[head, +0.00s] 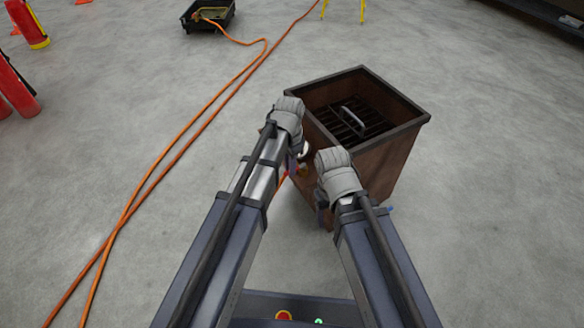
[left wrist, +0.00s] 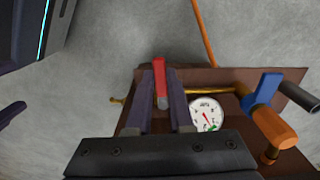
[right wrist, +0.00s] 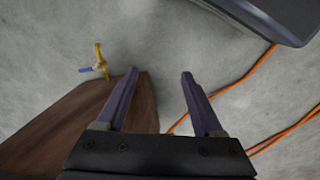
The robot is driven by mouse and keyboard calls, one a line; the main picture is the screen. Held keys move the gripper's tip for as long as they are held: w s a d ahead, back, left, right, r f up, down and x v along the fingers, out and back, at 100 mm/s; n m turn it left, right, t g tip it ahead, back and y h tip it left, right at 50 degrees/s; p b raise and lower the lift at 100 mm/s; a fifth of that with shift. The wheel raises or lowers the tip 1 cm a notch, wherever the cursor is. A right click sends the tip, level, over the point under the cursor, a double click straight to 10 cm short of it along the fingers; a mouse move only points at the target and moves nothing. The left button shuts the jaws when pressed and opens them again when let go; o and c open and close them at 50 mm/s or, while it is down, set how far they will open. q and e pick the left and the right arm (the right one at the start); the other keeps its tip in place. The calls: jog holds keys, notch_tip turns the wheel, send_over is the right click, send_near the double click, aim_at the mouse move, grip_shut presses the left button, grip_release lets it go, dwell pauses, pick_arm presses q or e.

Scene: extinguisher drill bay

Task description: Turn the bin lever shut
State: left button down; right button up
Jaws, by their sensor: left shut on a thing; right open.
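The brown bin (head: 395,160) with a dark rim stands right of centre in the head view. In the left wrist view, my left gripper (left wrist: 161,98) is shut on a red lever (left wrist: 158,76) at the bin's side. A round white gauge (left wrist: 208,114) sits right of the fingers. A blue lever (left wrist: 260,94) on orange pipework is farther right. My right gripper (right wrist: 160,76) is open and empty beside the bin's brown wall (right wrist: 85,125). A yellow tap with a blue handle (right wrist: 86,69) shows beyond it. In the head view, my arms hide much of the bin's near side.
A grate with a grey handle (head: 352,119) lies inside the bin. Orange hoses (head: 150,185) cross the floor at left, one leading to a black tray (head: 207,16). Red extinguishers (head: 15,88) stand at far left. The floor right of the bin is clear.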

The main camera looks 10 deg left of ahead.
pick_arm(q)
jog(key=shift+w+a+m, duration=0.15)
jog(key=shift+w+m, duration=0.05)
jog(key=shift+m, duration=0.3)
jog(key=c, duration=0.8)
grip_release()
notch_tip(320, 180, up, 8)
jog(key=p, duration=0.7)
jog(key=shift+f+p, duration=0.1)
jog(key=shift+p, duration=0.3)
